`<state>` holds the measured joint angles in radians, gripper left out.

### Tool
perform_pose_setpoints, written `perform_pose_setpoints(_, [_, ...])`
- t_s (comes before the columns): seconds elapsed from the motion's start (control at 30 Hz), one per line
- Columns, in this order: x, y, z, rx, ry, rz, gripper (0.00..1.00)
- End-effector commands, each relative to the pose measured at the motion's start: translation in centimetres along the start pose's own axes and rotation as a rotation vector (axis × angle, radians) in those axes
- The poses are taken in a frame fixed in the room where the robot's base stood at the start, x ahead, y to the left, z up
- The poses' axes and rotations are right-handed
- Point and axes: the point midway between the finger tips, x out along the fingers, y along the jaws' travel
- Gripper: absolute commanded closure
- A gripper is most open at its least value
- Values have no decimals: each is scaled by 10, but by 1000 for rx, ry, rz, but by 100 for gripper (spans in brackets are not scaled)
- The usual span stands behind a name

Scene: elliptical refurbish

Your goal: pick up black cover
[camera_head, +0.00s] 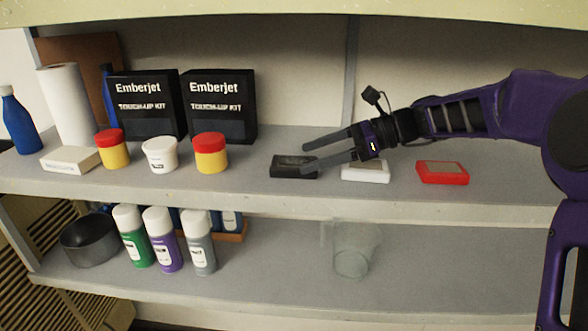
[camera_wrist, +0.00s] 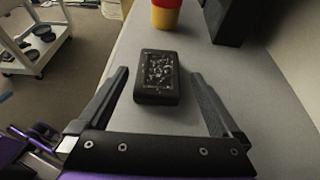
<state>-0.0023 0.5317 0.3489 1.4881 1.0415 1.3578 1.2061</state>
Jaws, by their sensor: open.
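The black cover (camera_head: 292,167) is a small dark block with a mottled top, lying flat on the upper shelf. In the wrist view the black cover (camera_wrist: 157,78) lies ahead, between the lines of the two fingers. My gripper (camera_head: 304,158) is open and empty, its fingers reaching left over the shelf toward the cover. In the wrist view my gripper (camera_wrist: 159,80) shows its fingers spread wider than the cover, with clear gaps on both sides. In the head view the near fingertip overlaps the cover's right end; I cannot tell whether they touch.
A white block (camera_head: 365,171) lies under my gripper, and a red one (camera_head: 442,172) lies to its right. A yellow jar with a red lid (camera_head: 210,153) and black boxes (camera_head: 220,108) stand left of the cover. The shelf's front edge (camera_head: 300,197) is close.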

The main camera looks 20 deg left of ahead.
Motion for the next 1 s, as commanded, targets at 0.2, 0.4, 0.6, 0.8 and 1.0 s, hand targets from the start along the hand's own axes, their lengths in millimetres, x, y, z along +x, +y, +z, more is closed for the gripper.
perform_pose_setpoints(0.2, [14,0,0,0,0,0,0])
perform_pose_setpoints(0.4, [35,2,5,-2,0,3,0])
perform_pose_setpoints(0.6, [62,2,6,-1,0,1,0])
perform_pose_setpoints(0.8, [64,2,7,-1,0,-1,0])
perform_pose_setpoints(1.0, [63,2,7,-1,0,-1,31])
